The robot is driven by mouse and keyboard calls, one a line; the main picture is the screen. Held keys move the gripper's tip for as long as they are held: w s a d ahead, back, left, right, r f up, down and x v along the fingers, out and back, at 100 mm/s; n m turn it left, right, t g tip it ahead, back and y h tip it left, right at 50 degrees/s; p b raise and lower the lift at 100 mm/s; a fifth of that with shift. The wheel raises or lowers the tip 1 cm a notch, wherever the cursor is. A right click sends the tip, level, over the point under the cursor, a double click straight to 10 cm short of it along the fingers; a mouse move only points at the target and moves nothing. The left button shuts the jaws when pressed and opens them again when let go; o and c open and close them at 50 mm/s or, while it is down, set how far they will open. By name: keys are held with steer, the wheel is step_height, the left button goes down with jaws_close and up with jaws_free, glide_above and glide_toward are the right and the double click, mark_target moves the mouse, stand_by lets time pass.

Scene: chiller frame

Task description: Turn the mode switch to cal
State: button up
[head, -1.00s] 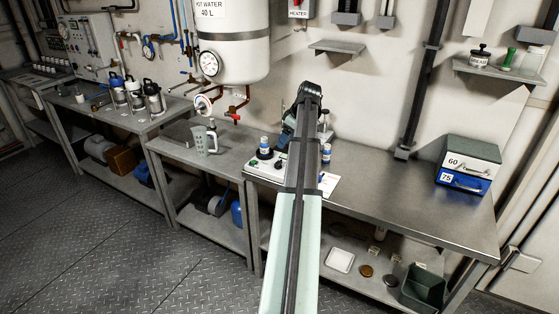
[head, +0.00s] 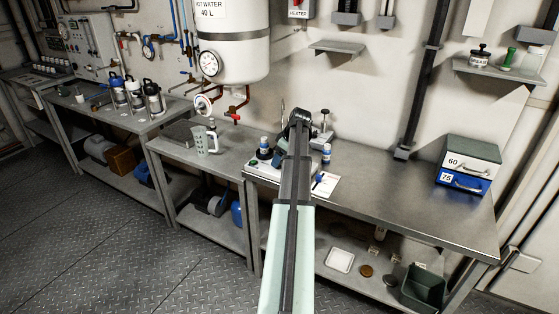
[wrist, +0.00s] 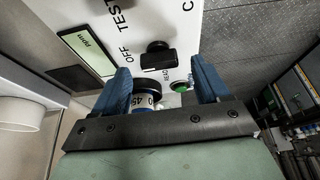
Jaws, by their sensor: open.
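The mode switch (wrist: 157,55) is a black knob on a white instrument panel (wrist: 165,20) in the wrist view. The panel is marked OFF, TEST and a cut-off word starting with C. I cannot tell which mark the knob points at. My gripper (wrist: 161,66) is open, its two blue fingers spread on either side of the knob in the picture, with no visible contact. A bottle with a dark cap (wrist: 143,102) shows between the fingers, close to the left one. In the head view my arm hides most of the instrument and the gripper.
A green button (wrist: 180,87) and a ppm display (wrist: 88,48) are on the panel. Blue-labelled bottles stand left (head: 264,148) and right (head: 326,154) of my arm. A white sheet (head: 326,184) lies on the bench. The bench's right part (head: 390,190) is clear up to the stacked cases (head: 466,178).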

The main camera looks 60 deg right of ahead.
steer(key=shift+x, duration=0.85)
steer(key=shift+c, duration=0.3)
steer(key=c, duration=1)
